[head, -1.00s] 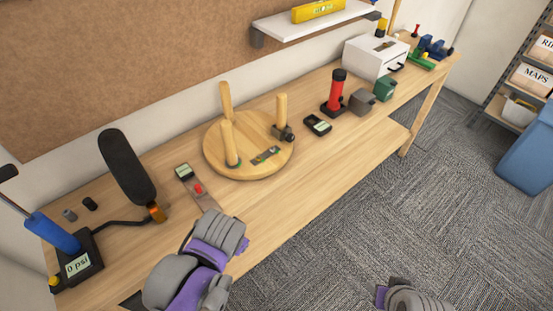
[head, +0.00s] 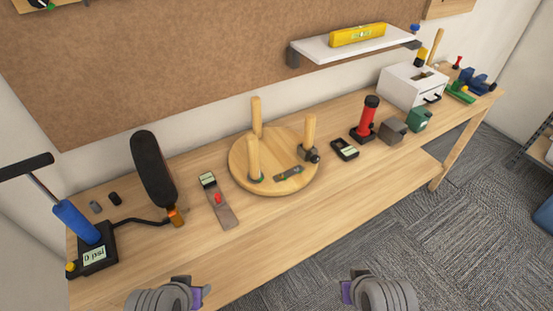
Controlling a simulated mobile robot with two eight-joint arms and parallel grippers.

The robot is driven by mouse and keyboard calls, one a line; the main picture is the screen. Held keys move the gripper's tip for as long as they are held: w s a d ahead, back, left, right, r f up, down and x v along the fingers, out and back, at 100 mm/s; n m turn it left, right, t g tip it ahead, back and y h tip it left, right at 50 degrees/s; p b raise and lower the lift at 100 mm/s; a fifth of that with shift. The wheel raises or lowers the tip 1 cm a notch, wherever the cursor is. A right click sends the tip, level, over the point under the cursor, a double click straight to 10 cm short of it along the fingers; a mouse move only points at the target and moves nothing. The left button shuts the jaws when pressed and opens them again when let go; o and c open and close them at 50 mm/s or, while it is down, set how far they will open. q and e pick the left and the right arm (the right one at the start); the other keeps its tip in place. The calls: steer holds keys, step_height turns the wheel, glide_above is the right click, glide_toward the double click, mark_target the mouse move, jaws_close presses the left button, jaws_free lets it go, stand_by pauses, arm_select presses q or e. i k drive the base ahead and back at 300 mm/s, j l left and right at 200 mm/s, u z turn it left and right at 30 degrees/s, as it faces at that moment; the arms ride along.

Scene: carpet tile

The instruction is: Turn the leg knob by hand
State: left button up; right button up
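A round wooden stool top (head: 243,172) lies on the workbench with its legs pointing up. The right leg (head: 309,129) has a dark clamp-like fitting with a knob (head: 311,154) at its foot. Two other legs (head: 256,118) stand bare of that fitting; the front one has a green ring at its base. A small level-like bar (head: 289,173) lies on the disc. My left gripper (head: 190,290) and my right gripper (head: 352,290) are at the bottom edge, well apart from the stool. Their fingers are mostly cut off or hidden.
A blue hand pump with a 0 psi display (head: 94,255) and a black padded paddle (head: 154,172) stand at left. A strip with a red knob (head: 222,210) lies nearer the stool. A black meter (head: 345,149), red cylinder (head: 367,118) and white box (head: 412,87) stand right. The bench front is clear.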

mark_target(315, 159)
steer(key=l+u, duration=0.35)
steer(key=i+l+u, duration=0.1)
steer(key=l+u, duration=0.15)
steer(key=u, duration=0.15)
steer(key=l+u, duration=0.5)
steer(key=l, duration=0.2)
steer(key=k+l+u, duration=0.1)
steer(key=l, duration=0.2)
steer(key=k+l+u, duration=0.15)
steer(key=l, duration=0.2)
steer(key=k+l, duration=0.1)
steer(key=l, duration=0.3)
steer(key=k+l, duration=0.1)
steer(key=l, duration=0.35)
